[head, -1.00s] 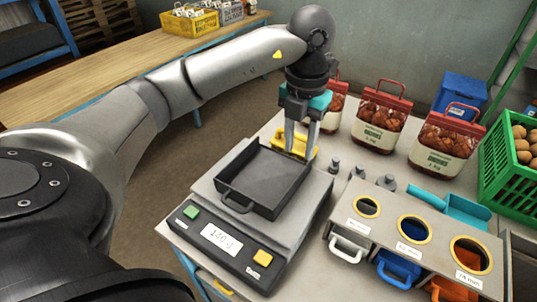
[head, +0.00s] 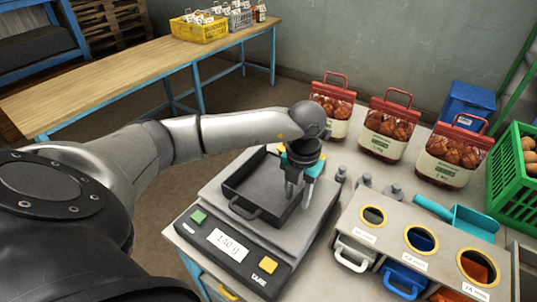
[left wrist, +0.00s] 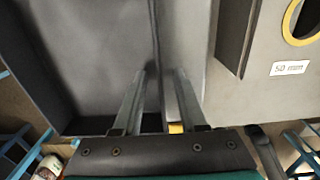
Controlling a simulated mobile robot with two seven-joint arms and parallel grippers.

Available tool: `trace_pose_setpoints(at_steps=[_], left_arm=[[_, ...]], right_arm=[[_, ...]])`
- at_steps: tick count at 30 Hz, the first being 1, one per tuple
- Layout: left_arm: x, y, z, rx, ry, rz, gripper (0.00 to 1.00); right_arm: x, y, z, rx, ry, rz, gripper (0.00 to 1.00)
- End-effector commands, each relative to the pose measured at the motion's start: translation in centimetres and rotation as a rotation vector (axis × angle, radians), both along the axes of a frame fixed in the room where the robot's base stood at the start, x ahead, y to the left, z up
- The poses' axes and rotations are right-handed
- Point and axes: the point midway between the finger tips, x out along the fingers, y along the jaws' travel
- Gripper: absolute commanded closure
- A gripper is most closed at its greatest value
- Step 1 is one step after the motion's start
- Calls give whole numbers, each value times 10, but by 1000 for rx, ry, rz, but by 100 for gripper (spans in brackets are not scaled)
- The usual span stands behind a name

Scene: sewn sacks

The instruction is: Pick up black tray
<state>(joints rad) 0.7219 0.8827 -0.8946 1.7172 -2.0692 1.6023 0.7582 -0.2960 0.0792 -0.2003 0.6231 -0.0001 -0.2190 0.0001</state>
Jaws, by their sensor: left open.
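The black tray (head: 262,183) sits on top of the grey scale (head: 310,222); a handle shows on its front side. It looks empty. My left gripper (head: 298,205) points down at the tray's right side wall, open, one finger on the inner side and one on the outer side. In the left wrist view the fingers (left wrist: 160,85) stand either side of the tray's wall, with the tray's inside (left wrist: 85,50) to the left. Whether the fingers touch the wall I cannot tell. My right gripper is not in view.
Right of the scale stand small grey weights (head: 366,181) and a sizing stand with round holes (head: 400,240). Red-topped sacks (head: 390,130), a teal scoop (head: 470,220) and a green crate (head: 515,180) stand behind and right. A wooden table (head: 110,80) is at the back left.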

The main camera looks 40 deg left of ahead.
Motion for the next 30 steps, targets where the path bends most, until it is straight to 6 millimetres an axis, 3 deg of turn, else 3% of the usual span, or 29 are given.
trace_pose_setpoints(at_steps=[7,18,30], left_arm=[[0,0,-1,0,0,0,61],[0,0,-1,-1,0,0,100],[0,0,-1,-1,0,0,100]], right_arm=[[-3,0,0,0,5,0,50],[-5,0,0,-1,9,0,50],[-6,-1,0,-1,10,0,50]])
